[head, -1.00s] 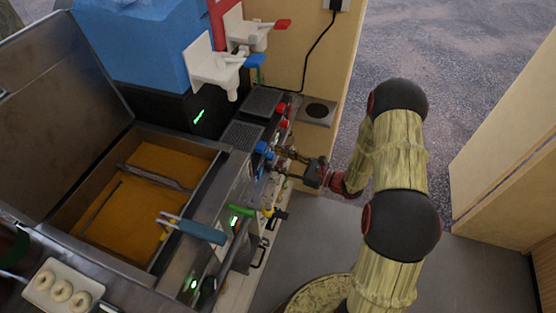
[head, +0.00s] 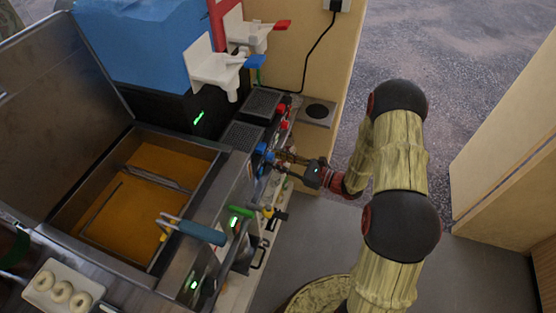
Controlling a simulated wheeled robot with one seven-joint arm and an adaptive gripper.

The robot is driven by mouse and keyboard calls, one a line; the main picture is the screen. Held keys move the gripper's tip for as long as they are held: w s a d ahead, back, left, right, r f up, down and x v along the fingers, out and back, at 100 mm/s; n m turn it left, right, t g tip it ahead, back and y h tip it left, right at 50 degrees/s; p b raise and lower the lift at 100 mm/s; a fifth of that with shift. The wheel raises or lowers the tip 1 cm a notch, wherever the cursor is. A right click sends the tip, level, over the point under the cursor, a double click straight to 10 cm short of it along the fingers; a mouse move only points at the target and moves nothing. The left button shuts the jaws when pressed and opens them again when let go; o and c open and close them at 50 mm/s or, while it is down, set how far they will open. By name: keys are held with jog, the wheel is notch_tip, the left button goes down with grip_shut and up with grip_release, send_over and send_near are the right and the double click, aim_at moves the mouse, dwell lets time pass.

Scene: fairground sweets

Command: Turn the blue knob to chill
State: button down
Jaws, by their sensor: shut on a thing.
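The blue knob (head: 269,157) is on the front panel of the slush machine, below the blue tap (head: 254,61). Another blue part (head: 261,148) shows just above it. My gripper (head: 276,160) reaches in from the right, its fingers at the panel and shut on the blue knob. The fingers partly hide the knob, so its pointer and any chill marking cannot be read.
Red knobs (head: 283,124) sit further back on the same panel. A tray of doughnuts (head: 36,292) is at lower left.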

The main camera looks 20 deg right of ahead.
jog(key=shift+n+b, duration=0.3)
jog(key=shift+w+f+n+y+b, duration=0.1)
jog(key=shift+n+y+b, duration=0.25)
jog(key=shift+n+b, duration=2.1)
jog(key=shift+f+n+y+b, duration=0.1)
jog(key=shift+n+y+b, duration=0.25)
jog(key=shift+n+b, duration=2.05)
jog(key=shift+n+p, duration=0.95)
jog(key=shift+n, duration=0.2)
jog(key=c, duration=1.5)
grip_release()
jog(key=shift+r, duration=0.1)
